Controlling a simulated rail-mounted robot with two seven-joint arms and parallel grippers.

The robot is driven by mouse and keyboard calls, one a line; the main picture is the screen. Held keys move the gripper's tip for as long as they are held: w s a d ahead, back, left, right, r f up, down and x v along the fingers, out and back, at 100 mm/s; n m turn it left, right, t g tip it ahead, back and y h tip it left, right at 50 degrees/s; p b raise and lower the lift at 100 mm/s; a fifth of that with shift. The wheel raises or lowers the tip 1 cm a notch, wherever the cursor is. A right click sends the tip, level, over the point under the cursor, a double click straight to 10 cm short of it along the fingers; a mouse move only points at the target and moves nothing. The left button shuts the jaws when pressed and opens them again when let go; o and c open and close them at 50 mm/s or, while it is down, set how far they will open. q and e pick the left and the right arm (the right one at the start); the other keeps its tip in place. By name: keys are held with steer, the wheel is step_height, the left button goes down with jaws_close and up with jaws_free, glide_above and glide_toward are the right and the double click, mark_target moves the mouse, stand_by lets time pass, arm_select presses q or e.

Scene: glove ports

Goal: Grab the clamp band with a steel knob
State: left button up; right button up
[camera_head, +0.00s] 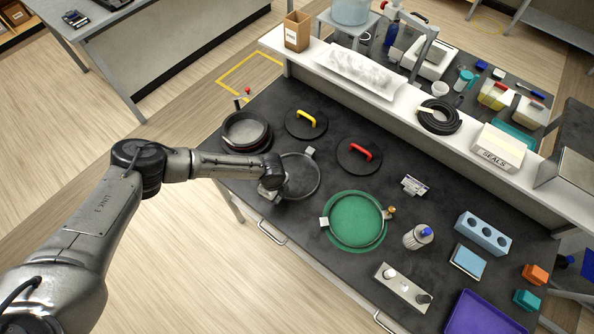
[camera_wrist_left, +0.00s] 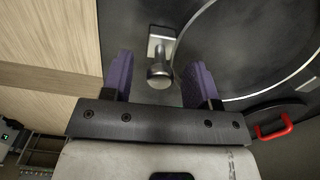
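The clamp band with a steel knob is a thin metal ring (camera_head: 319,178) lying on the dark bench, with a small pale block on its far side. My left gripper (camera_head: 270,190) is over its near-left edge and hides the knob there. In the left wrist view the round steel knob (camera_wrist_left: 160,74) and its bracket show beside the ring (camera_wrist_left: 250,98). The purple fingers of my left gripper (camera_wrist_left: 159,78) are open, one on each side of the knob in the picture, with gaps visible. A second band with a brass knob (camera_head: 390,210) lies around a green disc (camera_head: 352,222). My right gripper is not in view.
A black lid with a yellow handle (camera_head: 306,122), one with a red handle (camera_head: 359,155) and stacked dark rings (camera_head: 246,131) stand close behind. A bottle (camera_head: 418,237), metal plate (camera_head: 403,290), blue rack (camera_head: 483,235) and purple tray (camera_head: 484,314) are to the right.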

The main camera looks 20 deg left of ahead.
arm_select(q)
jaws_close()
stand_by(0.3)
steer(key=shift+r, duration=0.1)
